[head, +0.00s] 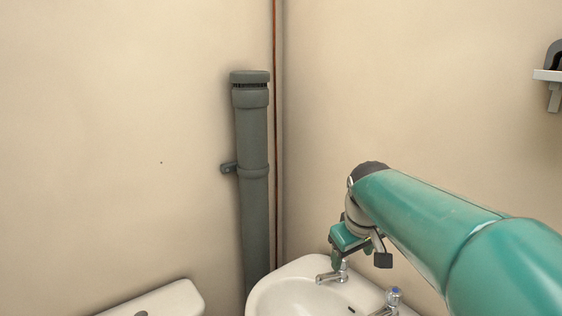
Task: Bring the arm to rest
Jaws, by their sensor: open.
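My teal arm reaches in from the right edge of the head view and bends down at a grey wrist joint. My gripper (360,260) points down in front of the right wall, above the back of the white washbasin. Its jaws are apart, with one finger teal and the other ending in a dark pad. I see nothing between them. In the picture it overlaps the area just above a basin tap; I cannot tell the exact gap.
The washbasin (268,293) has a tap (331,276) and a blue-topped tap (393,297). A grey soil pipe (253,150) and thin copper pipe (276,120) stand in the corner. A white cistern (170,300) is lower left. A shelf (548,76) is upper right.

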